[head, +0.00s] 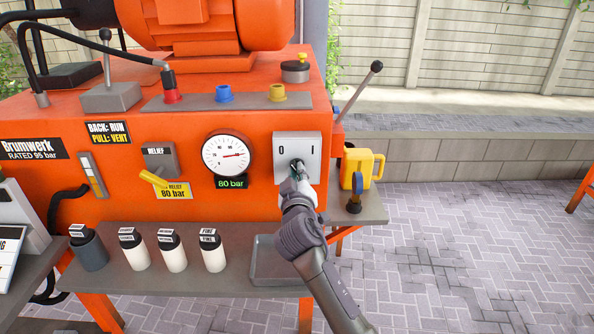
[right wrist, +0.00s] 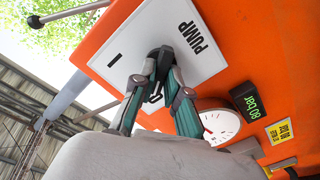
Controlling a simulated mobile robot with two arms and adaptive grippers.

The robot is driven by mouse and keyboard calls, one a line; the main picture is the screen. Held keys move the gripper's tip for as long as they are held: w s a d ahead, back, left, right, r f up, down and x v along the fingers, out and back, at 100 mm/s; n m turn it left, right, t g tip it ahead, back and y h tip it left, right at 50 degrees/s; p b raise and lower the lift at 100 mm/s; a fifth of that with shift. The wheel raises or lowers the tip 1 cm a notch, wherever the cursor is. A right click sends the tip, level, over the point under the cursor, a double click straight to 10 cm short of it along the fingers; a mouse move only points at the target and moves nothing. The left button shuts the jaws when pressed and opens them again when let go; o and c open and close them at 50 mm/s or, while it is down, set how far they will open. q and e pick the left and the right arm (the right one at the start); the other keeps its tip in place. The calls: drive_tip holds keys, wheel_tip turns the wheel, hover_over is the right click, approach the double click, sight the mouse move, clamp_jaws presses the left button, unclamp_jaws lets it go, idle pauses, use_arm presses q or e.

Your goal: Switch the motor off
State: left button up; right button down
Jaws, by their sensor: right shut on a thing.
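The motor switch is a light grey plate (head: 311,142) on the orange power unit's front, marked 0 on the left and I on the right. Its dark knob (head: 296,162) is mostly hidden by my fingers. My right gripper (head: 298,169) reaches up from below and is shut on this knob. In the right wrist view the plate (right wrist: 187,68) reads PUMP, and the fingertips (right wrist: 162,56) close on the knob at its middle. I cannot tell which mark the knob points to. The orange motor (head: 205,25) sits on top. My left gripper is not in view.
Left of the switch are a gauge (head: 227,155) over an 80 bar display (head: 231,183) and a yellow relief lever (head: 152,178). Right are a black-knobbed lever (head: 360,92) and a yellow jug (head: 372,165). Several bottles (head: 172,251) and a grey tray (head: 264,262) stand on the shelf below.

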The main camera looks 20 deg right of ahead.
drive_tip(key=shift+n, duration=0.3)
drive_tip(key=c, duration=1.2)
unclamp_jaws()
drive_tip(key=v, duration=1.2)
